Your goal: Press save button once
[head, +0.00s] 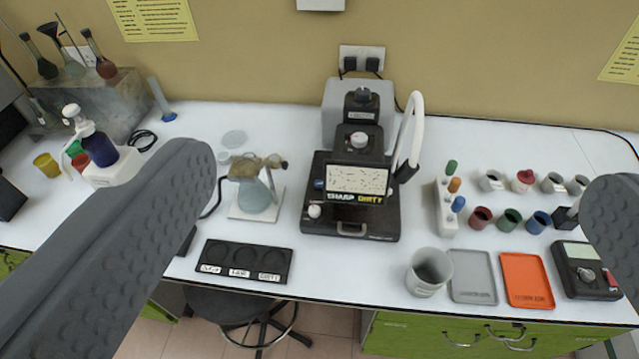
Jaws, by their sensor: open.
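My gripper (402,180) is open and empty. Its two dark grey fingers frame the view at left and right, with the bench between them. A black microscope-like instrument (349,220) stands at the middle of the bench, with a lit speckled screen (358,180) lettered "SHARP" and "DIRTY". A white knob (315,211) and a small blue part (318,184) sit on its left side.
A flask (256,195) and a black three-well tray (243,262) lie left of the instrument. A grey beaker (429,271), grey tray (473,277), orange tray (527,280), vial rack (447,208) and several small cups are right. A white curved tube (408,128) rises beside the instrument.

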